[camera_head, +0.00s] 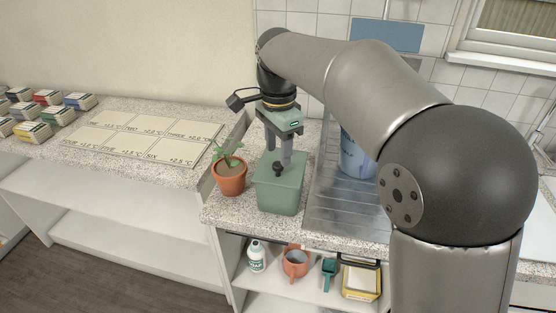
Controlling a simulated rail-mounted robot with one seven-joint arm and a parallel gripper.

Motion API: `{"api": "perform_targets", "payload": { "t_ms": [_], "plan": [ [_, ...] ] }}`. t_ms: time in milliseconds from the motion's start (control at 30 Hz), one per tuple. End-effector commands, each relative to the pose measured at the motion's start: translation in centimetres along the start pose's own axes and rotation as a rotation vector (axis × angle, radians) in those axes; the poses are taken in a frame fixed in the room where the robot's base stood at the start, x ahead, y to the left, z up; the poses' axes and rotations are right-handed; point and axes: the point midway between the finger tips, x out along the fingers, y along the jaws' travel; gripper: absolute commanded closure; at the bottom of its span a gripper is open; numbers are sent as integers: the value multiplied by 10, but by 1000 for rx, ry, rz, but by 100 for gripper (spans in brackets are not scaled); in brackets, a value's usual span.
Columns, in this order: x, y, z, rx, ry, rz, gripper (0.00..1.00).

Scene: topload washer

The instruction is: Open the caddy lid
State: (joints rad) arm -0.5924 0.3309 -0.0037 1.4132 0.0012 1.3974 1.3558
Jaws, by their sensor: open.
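The caddy (281,197) is a green box on the speckled counter, between a potted plant and the metal drainer. Its green lid (268,171) lies on top and looks closed, with a dark knob (278,169) on it. My gripper (279,164) points down over the lid with its fingers spread at the knob. Whether a finger touches the knob or lid cannot be told from this view. The far side of the lid is partly hidden by the gripper fingers.
A potted plant (230,177) stands close to the caddy's left. A blue container (356,154) stands on the drainer (340,212) at right, partly behind my arm. A soap bottle (256,257), an orange pot (296,262) and other items sit on the shelf below. A labelled board (145,136) lies on the left counter.

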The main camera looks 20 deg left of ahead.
Motion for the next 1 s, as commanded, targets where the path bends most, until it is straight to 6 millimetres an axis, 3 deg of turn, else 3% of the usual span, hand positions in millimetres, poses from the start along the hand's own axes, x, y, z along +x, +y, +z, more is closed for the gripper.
{"api": "perform_targets", "payload": {
  "t_ms": [200, 567, 600, 767, 1000],
  "plan": [
    [28, 0, 0, 0, -1, 2, 53],
    [34, 0, 0, 0, 0, 0, 53],
    [34, 0, 0, 0, 0, 0, 56],
    [34, 0, 0, 0, 0, 0, 100],
    [30, 1, -4, 6, -8, 8, 100]
  ]
}}
